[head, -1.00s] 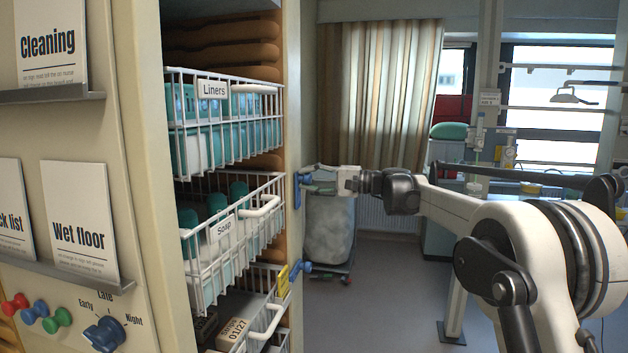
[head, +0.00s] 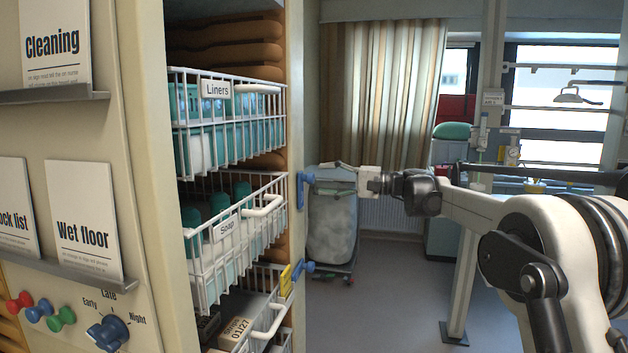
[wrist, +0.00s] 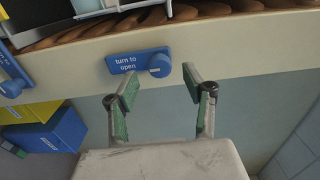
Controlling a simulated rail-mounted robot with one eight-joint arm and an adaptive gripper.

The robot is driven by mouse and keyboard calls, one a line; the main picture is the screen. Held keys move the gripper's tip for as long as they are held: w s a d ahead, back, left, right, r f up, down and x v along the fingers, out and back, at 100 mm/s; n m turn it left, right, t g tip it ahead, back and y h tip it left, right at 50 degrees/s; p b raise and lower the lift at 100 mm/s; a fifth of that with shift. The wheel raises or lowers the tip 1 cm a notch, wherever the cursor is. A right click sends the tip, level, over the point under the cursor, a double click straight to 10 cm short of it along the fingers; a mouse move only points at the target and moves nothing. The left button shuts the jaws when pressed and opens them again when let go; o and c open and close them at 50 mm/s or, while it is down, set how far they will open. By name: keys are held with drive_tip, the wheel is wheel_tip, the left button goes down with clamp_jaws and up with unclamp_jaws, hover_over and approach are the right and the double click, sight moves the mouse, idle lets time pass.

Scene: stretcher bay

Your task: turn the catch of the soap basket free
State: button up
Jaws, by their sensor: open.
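The soap basket (head: 227,227) is a white wire basket with a "Soap" label and green-capped bottles, in the cabinet in the head view. Beside it on the cabinet's edge is its blue catch (head: 302,188). In the wrist view the catch's round knob (wrist: 160,66) sits at the right end of a blue plate (wrist: 128,61) reading "turn to open". My gripper (head: 325,176) is open and empty, a little right of the catch in the head view. In the wrist view my gripper's fingertips (wrist: 160,74) stand apart on either side below the knob. Contact cannot be made out.
The liners basket (head: 216,89) is above and another basket (head: 268,322) below. A lower blue catch (head: 302,267) juts from the same edge. A bagged trolley (head: 332,225) stands behind my gripper. Floor to the right is clear.

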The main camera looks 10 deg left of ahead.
drive_tip(key=d, duration=0.7)
drive_tip(key=shift+s+d, duration=0.25)
drive_tip(key=shift+s, duration=0.05)
drive_tip(key=s+d+f+t+h+b, duration=0.1)
drive_tip(key=s+d+f+h, duration=0.2)
drive_tip(key=s, duration=0.5)
drive_tip(key=s+d+f+t+h+b, duration=0.1)
drive_tip(key=s+d+f+h, duration=0.15)
drive_tip(key=s, duration=0.45)
drive_tip(key=s+d+f+t+h, duration=0.1)
drive_tip(key=s+d+f+h, duration=0.25)
drive_tip(key=s, duration=0.45)
drive_tip(key=s+d+f+t+h+b, duration=0.1)
drive_tip(key=s+d+f+h, duration=0.2)
drive_tip(key=s+d+f, duration=0.2)
drive_tip(key=s+d+f+t+h, duration=0.1)
drive_tip(key=s+d+f+h, duration=0.2)
drive_tip(key=s+d+f, duration=0.3)
drive_tip(key=s+d+f+t+h+b, duration=0.1)
drive_tip(key=s+d+f+h, duration=0.2)
drive_tip(key=s, duration=1.1)
wheel_tip(320, 180, down, 4)
drive_tip(key=d, duration=0.3)
drive_tip(key=shift+n+b, duration=0.3)
drive_tip(key=shift+b, duration=0.05)
drive_tip(key=shift+f, duration=0.1)
